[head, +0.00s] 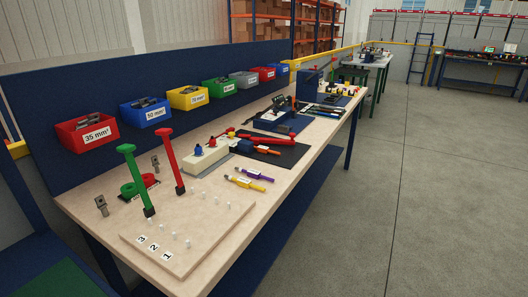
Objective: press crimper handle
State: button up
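The workbench (222,220) runs from the near left into the distance. A tool with long red handles (262,138) lies on a black mat (285,152) in the middle of the bench; it may be a crimper, but its jaws are hard to make out. Just beyond it stands a dark blue device (272,121) with black parts on top, too small to tell if it has a crimper handle. A green bar (136,180) and a red bar (170,160), each with a black lower end, stand tilted at the near end. My gripper is not in view.
A board with white pegs and numbers (200,232) lies at the near edge. Purple-yellow tools (244,183) and a cream box with coloured knobs (206,158) lie behind it. Labelled bins (87,133) line the blue back panel. The floor (420,200) at right is clear.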

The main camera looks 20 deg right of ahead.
aim_at(256, 140)
jog(key=i+l+z, duration=0.1)
jog(key=i+l, duration=1.05)
jog(key=i, duration=0.2)
jog(key=i+l+z, duration=0.15)
jog(key=i+l, duration=0.35)
jog(key=i, duration=0.2)
